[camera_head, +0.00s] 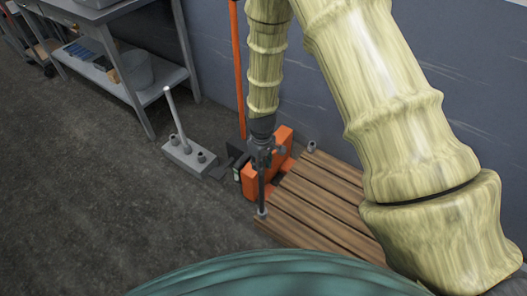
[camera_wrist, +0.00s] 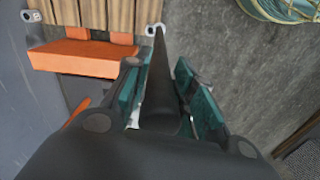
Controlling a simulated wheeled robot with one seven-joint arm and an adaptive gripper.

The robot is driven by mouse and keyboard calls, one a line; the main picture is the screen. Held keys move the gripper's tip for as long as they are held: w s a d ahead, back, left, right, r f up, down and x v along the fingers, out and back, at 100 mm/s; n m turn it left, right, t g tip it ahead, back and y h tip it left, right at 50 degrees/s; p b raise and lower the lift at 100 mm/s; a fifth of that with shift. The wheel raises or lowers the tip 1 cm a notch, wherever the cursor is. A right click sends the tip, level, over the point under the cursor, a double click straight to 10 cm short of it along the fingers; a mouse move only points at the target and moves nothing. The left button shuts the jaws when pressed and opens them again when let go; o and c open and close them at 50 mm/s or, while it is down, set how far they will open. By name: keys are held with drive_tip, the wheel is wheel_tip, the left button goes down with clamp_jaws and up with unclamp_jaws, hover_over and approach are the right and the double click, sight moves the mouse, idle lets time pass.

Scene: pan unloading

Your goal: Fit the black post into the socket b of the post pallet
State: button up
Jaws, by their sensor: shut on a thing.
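My gripper (camera_head: 262,158) is shut on the black post (camera_head: 262,187), which hangs upright below it. In the wrist view the post (camera_wrist: 158,75) runs between the teal finger pads, away from the camera. Its lower end is at the ring socket (camera_wrist: 150,30) on the near-left corner of the post pallet (camera_head: 318,209). I cannot tell whether the tip is inside the socket or just above it. Another socket (camera_wrist: 32,16), with a mark that looks like "B" beside it, is at the wall-side corner; it also shows in the head view (camera_head: 312,146).
An orange pallet jack (camera_head: 262,172) stands against the pallet's end, close to my gripper. A grey block (camera_head: 187,156) with a pale leaning post (camera_head: 176,118) is on the floor to the left. A metal shelf table (camera_head: 150,85) stands along the wall.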

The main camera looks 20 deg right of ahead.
drive_tip(key=w+r+n, duration=0.1)
drive_tip(key=w+d+r+n+b, duration=0.1)
drive_tip(key=w+r+n, duration=0.1)
drive_tip(key=r, duration=0.1)
drive_tip(key=shift+w+d+n, duration=0.3)
drive_tip(key=shift+w, duration=0.05)
drive_tip(key=shift+f+b, duration=0.1)
drive_tip(key=shift+b, duration=0.2)
drive_tip(key=shift+f+b, duration=1.3)
drive_tip(key=shift+f, duration=0.05)
clamp_jaws()
drive_tip(key=shift+f, duration=0.6)
drive_tip(key=shift+f+b, duration=0.55)
drive_tip(key=shift+f, duration=1.85)
idle(2.2)
